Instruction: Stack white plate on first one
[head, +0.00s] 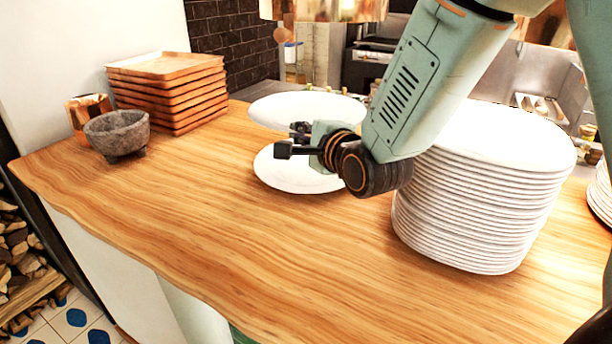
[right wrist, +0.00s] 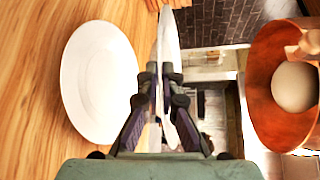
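My right gripper (head: 292,140) comes in from the upper right and is shut on the near rim of a white plate (head: 300,106). It holds this plate up off the counter; in the right wrist view the plate (right wrist: 168,42) shows nearly edge-on between the fingers (right wrist: 160,78). Another white plate (head: 285,176) lies flat on the wooden counter, below and a little nearer than the held one, partly hidden by the gripper. It also shows left of the fingers in the right wrist view (right wrist: 100,82). The two plates look apart. My left gripper is not in view.
A tall stack of white plates (head: 475,205) stands right of my right forearm, with more plates (head: 602,192) at the right edge. A stone mortar (head: 117,134) and stacked wooden trays (head: 168,92) stand at the left. The front of the counter (head: 270,250) is clear.

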